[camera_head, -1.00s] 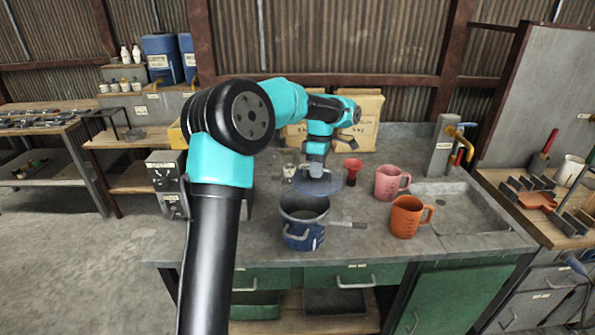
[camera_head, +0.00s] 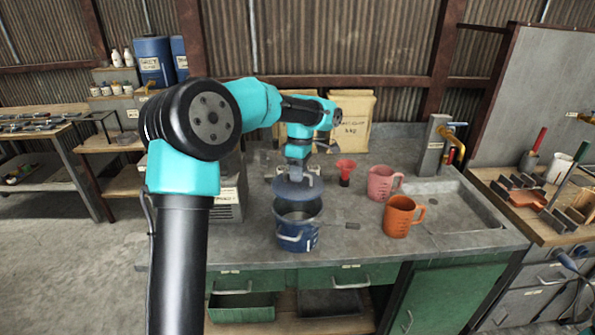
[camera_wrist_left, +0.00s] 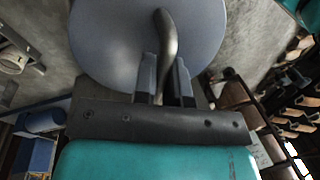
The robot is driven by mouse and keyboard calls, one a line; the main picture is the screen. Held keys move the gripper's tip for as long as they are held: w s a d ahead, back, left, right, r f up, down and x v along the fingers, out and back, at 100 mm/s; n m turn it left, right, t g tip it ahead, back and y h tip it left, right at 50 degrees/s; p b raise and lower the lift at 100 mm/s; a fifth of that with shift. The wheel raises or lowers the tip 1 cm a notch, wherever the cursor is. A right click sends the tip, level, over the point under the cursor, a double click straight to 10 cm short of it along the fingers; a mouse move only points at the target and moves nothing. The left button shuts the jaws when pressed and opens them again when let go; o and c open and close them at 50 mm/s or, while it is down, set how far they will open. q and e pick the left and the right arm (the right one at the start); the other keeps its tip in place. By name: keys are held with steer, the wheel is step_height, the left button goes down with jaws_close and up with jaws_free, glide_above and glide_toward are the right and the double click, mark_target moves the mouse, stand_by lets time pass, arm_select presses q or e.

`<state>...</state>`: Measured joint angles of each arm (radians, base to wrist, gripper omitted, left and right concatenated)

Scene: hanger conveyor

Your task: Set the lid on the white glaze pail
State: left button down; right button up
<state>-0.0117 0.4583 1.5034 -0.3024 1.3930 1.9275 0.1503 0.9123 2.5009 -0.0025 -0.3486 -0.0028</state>
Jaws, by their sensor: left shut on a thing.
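A blue pail (camera_head: 297,235) with pale marks and a front handle stands upright on the grey bench, its mouth open and partly hidden by the lid. The round blue-grey lid (camera_head: 298,189) hangs roughly level just above and slightly behind the pail's mouth, apart from its front rim. My left gripper (camera_head: 298,170) is shut on the lid's handle from above. In the left wrist view, the curved handle (camera_wrist_left: 168,50) sits between the fingers (camera_wrist_left: 166,80) and the lid (camera_wrist_left: 110,35) fills the upper middle. My right gripper is not in view.
A flat tool (camera_head: 340,225) lies right of the pail. A red funnel-like item (camera_head: 345,170), a pink mug (camera_head: 381,183) and an orange mug (camera_head: 399,217) stand further right, before a sink (camera_head: 450,208). Paper sacks (camera_head: 353,120) stand behind.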

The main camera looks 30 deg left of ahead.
mark_target(298, 185)
arm_select(q)
steer(key=shift+f, duration=2.4)
steer(key=shift+f, duration=1)
stand_by(0.7)
steer(key=c, duration=1.4)
jaws_free()
steer(key=shift+o, duration=0.2)
steer(key=o, duration=0.5)
steer(key=w+r, duration=0.3)
steer(key=r, duration=1.4)
steer(key=shift+w+a, duration=0.15)
steer(key=shift+a, duration=0.25)
